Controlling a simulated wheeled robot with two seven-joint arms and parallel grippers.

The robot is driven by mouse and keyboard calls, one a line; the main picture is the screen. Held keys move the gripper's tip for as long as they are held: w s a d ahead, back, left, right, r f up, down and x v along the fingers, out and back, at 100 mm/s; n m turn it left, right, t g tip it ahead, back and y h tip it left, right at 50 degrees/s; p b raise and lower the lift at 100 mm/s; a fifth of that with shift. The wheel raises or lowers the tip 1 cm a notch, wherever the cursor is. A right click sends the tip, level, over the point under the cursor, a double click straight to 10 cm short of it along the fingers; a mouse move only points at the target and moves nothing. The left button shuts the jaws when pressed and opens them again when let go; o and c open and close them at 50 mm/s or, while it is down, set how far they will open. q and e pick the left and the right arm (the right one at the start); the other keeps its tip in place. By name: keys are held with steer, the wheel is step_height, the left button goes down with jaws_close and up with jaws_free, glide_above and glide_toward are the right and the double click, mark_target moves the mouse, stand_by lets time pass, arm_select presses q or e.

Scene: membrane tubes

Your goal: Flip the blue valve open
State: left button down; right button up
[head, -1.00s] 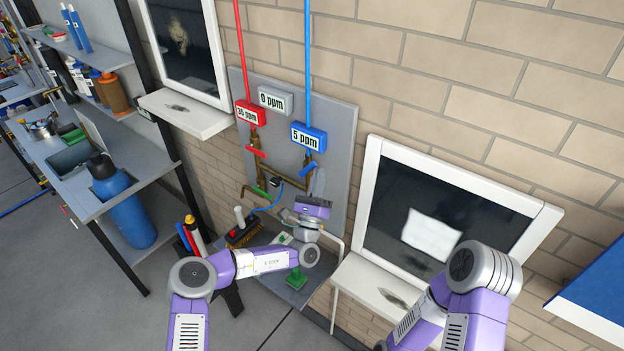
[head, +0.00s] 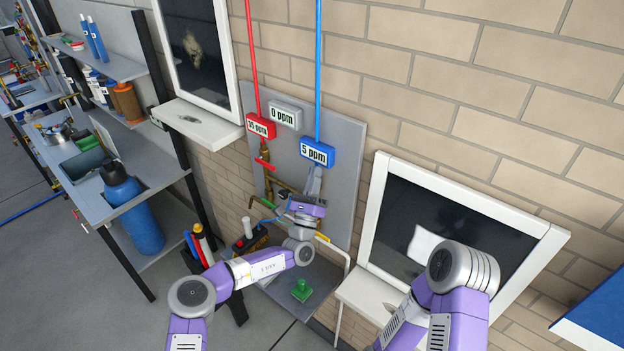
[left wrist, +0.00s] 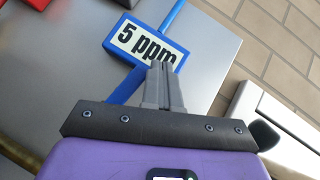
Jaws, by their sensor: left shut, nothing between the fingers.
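The blue box marked 5 ppm (head: 318,151) sits on the blue pipe, on the grey wall panel. My left gripper (head: 315,180) is just below it, fingers pointing up, and covers the place of the blue valve in the head view. In the left wrist view the closed fingers (left wrist: 161,82) overlap the lower edge of the 5 ppm box (left wrist: 148,42). A blue strip (left wrist: 124,90), probably the blue valve handle, shows left of the fingers. Whether they touch it I cannot tell. My right gripper is out of view.
The red valve handle (head: 263,163) is left of my left gripper, under the red box (head: 260,126). A green handle (head: 267,202) is lower left. A grey shelf (head: 322,283) with a green object (head: 301,290) lies below. A white-framed window (head: 374,215) is to the right.

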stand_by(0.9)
arm_select(q)
steer(key=shift+s+d, duration=0.15)
steer(key=shift+d, duration=0.1)
steer(key=s+d+f, duration=0.1)
steer(key=s+d, duration=0.1)
steer(key=s, duration=1)
steer(key=shift+d+f, duration=0.25)
steer(key=shift+d, duration=0.05)
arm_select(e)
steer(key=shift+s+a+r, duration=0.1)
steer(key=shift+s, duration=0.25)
arm_select(q)
steer(key=shift+s, duration=0.15)
